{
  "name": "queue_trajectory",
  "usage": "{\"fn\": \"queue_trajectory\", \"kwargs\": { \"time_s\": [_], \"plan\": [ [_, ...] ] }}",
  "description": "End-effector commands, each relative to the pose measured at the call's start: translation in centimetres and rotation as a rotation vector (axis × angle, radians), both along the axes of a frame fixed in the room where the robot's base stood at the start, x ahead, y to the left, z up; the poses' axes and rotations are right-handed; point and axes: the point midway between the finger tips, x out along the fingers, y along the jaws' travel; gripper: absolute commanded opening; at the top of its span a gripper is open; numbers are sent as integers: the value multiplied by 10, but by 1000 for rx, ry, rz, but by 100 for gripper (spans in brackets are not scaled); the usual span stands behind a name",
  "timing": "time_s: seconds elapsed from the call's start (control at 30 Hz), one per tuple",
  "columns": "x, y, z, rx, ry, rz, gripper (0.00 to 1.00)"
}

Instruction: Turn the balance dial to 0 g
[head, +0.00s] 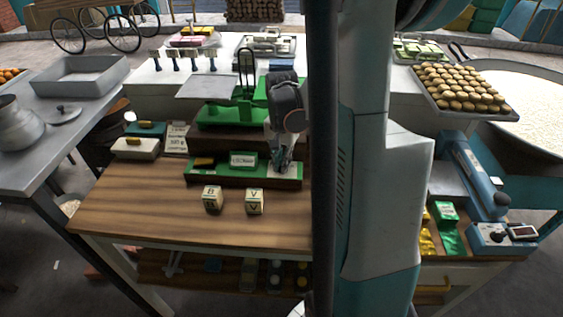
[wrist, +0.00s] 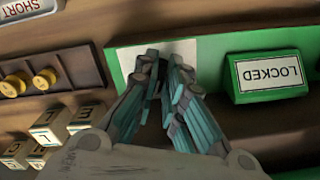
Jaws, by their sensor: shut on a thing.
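A green balance (head: 232,115) with a grey pan (head: 207,87) stands at the back of the wooden bench. In front of it is a low dark-wood box with a green face, carrying a green block marked LOCKED (head: 243,160); the block shows upside down in the wrist view (wrist: 268,76). My gripper (head: 281,166) is at the right end of this box. In the wrist view my gripper (wrist: 166,72) has its fingers close together in front of a white plate (wrist: 193,47), shut on the balance dial. The fingers hide the dial, so its setting cannot be read.
Two lettered cubes (head: 233,200) stand on the bench in front; several show in the wrist view (wrist: 50,135). The bench front (head: 140,205) is clear. My column blocks part of the head view.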

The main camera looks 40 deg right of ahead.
Motion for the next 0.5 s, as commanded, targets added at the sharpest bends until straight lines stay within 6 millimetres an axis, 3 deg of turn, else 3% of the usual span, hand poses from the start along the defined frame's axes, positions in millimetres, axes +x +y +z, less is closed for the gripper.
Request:
{"fn": "queue_trajectory", "kwargs": {
  "time_s": [0.5],
  "plan": [
    [-2, -1, 0, 0, 0, 490, 0]
  ]
}}
